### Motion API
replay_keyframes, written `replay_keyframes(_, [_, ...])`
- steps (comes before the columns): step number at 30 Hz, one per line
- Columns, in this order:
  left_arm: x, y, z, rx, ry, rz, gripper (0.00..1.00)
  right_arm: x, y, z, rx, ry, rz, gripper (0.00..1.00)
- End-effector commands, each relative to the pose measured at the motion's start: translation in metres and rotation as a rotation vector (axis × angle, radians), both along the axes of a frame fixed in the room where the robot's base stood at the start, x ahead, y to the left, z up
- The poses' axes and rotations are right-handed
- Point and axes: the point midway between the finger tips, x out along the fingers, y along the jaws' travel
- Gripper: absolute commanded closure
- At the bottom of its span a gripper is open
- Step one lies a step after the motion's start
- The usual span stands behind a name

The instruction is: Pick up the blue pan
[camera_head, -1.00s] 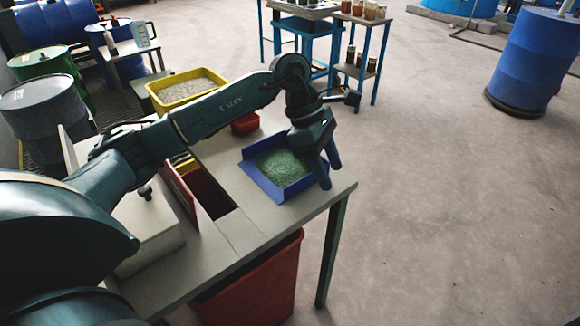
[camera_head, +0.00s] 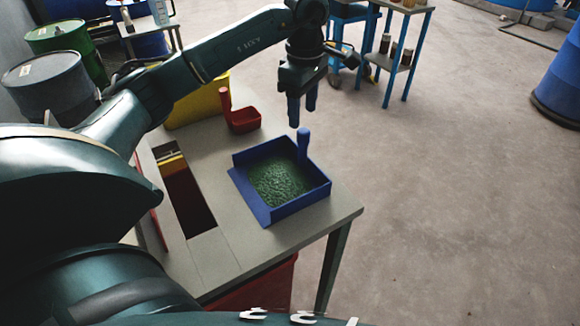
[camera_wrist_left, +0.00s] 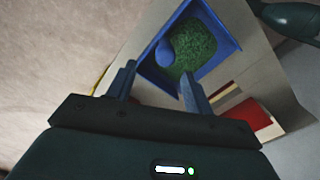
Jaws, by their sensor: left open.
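The blue pan (camera_head: 262,209) sits on the grey table near its right corner. It is a square tray with green granules (camera_head: 279,182) in it and an upright blue handle (camera_head: 303,146) at its far right corner. My left gripper (camera_head: 302,108) is open and empty, above and beyond the handle, apart from it. In the left wrist view the blue pan (camera_wrist_left: 226,42) lies past the open fingers (camera_wrist_left: 158,82), and the round handle top (camera_wrist_left: 165,52) shows beyond the gap between them. My right gripper is not in view.
The table (camera_head: 335,206) has a dark slot (camera_head: 190,200) left of the pan. A small red scoop (camera_head: 243,119) and a yellow container (camera_head: 200,104) stand behind it. A blue-legged shelf (camera_head: 393,75) stands farther back.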

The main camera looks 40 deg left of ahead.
Motion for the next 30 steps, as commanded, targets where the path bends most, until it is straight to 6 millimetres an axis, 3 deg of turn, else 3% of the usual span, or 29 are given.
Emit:
replay_keyframes(6, [-0.001, -0.001, -0.038, -0.001, 0.002, 0.0, 0.48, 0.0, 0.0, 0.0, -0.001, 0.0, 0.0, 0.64])
replay_keyframes(13, [-0.001, -0.002, -0.054, -0.001, 0.001, 0.0, 0.48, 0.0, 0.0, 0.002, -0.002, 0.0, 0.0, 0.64])
replay_keyframes(21, [-0.006, -0.007, -0.093, -0.001, 0.002, 0.0, 0.48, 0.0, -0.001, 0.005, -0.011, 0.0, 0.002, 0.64])
replay_keyframes(30, [-0.005, -0.007, -0.1, -0.002, -0.001, 0.0, 0.48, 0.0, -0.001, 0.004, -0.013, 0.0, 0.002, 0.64])
